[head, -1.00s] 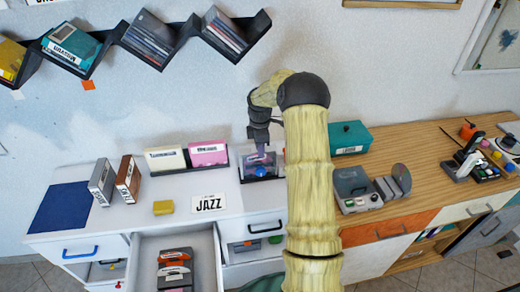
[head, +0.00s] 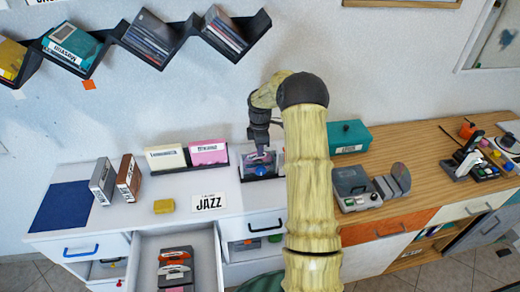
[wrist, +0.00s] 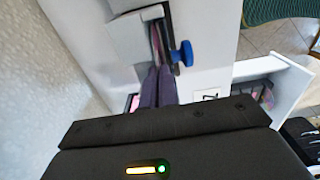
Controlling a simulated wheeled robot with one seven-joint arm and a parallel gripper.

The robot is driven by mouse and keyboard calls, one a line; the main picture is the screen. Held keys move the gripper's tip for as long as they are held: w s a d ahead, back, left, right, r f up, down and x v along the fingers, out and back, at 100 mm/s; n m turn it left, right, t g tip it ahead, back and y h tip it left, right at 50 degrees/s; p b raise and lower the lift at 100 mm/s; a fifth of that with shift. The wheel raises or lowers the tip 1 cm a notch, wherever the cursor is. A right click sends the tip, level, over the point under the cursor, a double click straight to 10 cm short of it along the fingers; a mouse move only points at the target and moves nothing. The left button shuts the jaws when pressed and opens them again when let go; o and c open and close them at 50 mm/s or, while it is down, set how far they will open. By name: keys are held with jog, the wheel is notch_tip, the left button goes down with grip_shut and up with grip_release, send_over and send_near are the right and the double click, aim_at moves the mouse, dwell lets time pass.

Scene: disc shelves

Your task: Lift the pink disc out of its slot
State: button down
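The pink disc shows as a thin pinkish strip (wrist: 156,42) standing on edge in a slot of the small grey holder (wrist: 128,22) in the wrist view. A blue knob (wrist: 182,55) sticks out at the holder's side. My gripper (wrist: 159,70) reaches down to the holder, its two dark fingers close together at the near end of the strip. Whether they press on the disc cannot be made out. In the head view my gripper (head: 261,150) is over the holder (head: 262,178) on the white counter, and its fingers partly hide what stands inside.
A dark rack with a cream case (head: 165,159) and a pink case (head: 208,153) stands just left of the holder. A JAZZ card (head: 209,202) and a yellow block (head: 164,206) lie in front. A drawer (head: 208,262) is open below. A teal box (head: 351,137) stands right.

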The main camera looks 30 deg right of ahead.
notch_tip(320, 180, up, 13)
jog(key=p, duration=1)
dwell(1.3)
jog(key=shift+w, duration=0.1)
